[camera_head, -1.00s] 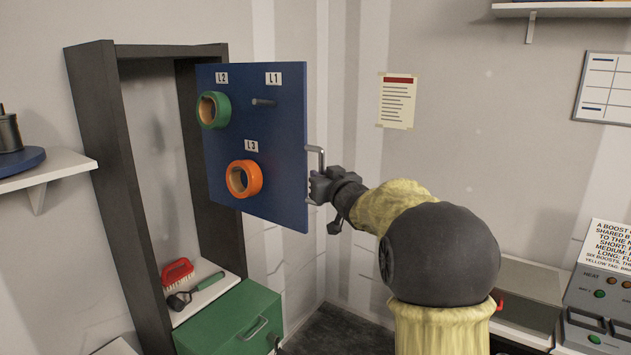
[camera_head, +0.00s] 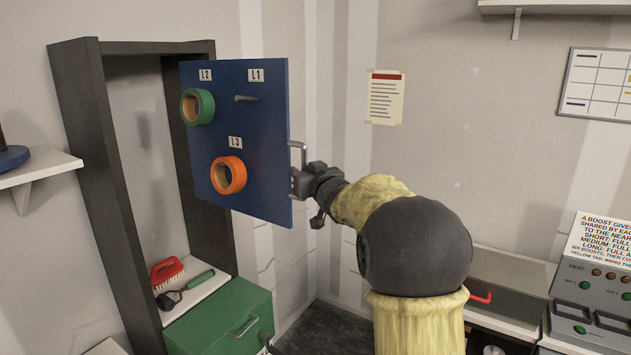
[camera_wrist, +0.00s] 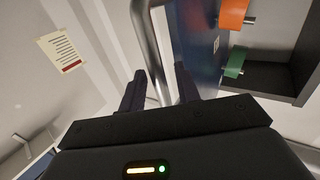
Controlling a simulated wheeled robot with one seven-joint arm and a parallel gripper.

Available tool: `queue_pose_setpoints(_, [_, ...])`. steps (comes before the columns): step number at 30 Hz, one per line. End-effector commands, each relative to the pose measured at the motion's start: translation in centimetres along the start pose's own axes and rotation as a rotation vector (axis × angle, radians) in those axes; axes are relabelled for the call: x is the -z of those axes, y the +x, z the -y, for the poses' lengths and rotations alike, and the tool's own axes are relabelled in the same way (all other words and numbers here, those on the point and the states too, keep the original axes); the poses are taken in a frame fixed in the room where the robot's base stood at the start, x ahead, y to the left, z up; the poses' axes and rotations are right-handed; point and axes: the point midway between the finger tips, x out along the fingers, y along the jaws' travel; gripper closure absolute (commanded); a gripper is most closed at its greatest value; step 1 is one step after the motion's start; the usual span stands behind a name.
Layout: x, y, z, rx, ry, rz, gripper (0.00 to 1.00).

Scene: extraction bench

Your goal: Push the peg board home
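The blue peg board (camera_head: 262,150) is hinged on a dark cabinet frame and stands swung out from it in the head view. A green tape roll (camera_head: 187,107) hangs at L2 and an orange tape roll (camera_head: 218,175) at L3. The L1 peg (camera_head: 246,98) is bare. My gripper (camera_head: 300,182) is at the silver handle (camera_head: 298,150) on the board's free edge. The exact contact is hard to see.
The dark cabinet frame (camera_head: 95,150) is open behind the board. Its shelf holds a red brush (camera_head: 167,270) and a green-handled tool (camera_head: 200,281). A green box (camera_head: 220,318) stands below the board. A wall shelf (camera_head: 40,172) is at left and a control panel (camera_head: 590,300) at right.

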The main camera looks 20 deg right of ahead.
Motion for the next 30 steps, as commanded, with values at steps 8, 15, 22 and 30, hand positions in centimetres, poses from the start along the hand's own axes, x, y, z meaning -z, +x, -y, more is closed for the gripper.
queue_pose_setpoints(8, [-0.2,-3.4,-0.1,-0.002,-0.002,-0.003,0.68])
queue_pose_setpoints(15, [-0.2,-7.7,0.0,-0.002,-0.002,-0.003,0.68])
queue_pose_setpoints(22, [-0.2,-11.9,0.0,-0.002,-0.002,-0.003,0.68])
queue_pose_setpoints(30, [0.0,-16.2,0.0,-0.001,-0.002,-0.004,0.68])
